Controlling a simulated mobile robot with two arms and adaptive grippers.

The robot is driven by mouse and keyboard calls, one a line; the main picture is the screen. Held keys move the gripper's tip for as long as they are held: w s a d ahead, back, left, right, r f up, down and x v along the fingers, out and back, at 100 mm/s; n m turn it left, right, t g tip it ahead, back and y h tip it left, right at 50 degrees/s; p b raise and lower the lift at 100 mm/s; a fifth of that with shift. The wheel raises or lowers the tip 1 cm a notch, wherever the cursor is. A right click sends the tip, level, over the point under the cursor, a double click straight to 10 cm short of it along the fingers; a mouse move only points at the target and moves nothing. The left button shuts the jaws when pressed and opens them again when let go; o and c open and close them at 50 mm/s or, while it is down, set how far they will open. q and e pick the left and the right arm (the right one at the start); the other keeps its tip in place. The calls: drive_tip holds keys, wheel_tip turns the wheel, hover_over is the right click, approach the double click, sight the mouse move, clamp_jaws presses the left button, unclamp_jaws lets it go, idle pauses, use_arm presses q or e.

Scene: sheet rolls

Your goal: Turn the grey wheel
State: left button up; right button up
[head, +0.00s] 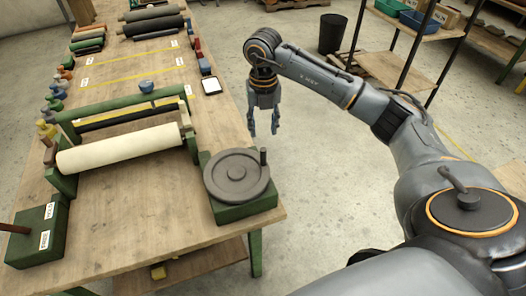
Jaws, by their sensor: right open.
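The grey wheel (236,174) lies flat on a green base at the near right corner of the wooden table. A short dark handle stands upright on its rim at the upper right. My right gripper (264,128) hangs pointing down, beyond the wheel and to its right, just past the table's right edge. Its fingers are apart and empty, and it does not touch the wheel. My left gripper does not show.
A green frame with a cream roller (117,148) stands left of the wheel. A green box (38,232) sits at the near left corner. A white-faced device (211,86) lies near the table's right edge. A black bin (332,33) and shelves (420,35) stand beyond.

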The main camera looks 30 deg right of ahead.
sight(263, 147)
wheel_tip(263, 147, down, 10)
drive_tip(key=p, duration=0.2)
drive_tip(key=shift+r+p, duration=0.1)
drive_tip(key=shift+p, duration=0.25)
drive_tip(key=shift+f, duration=0.7)
clamp_jaws()
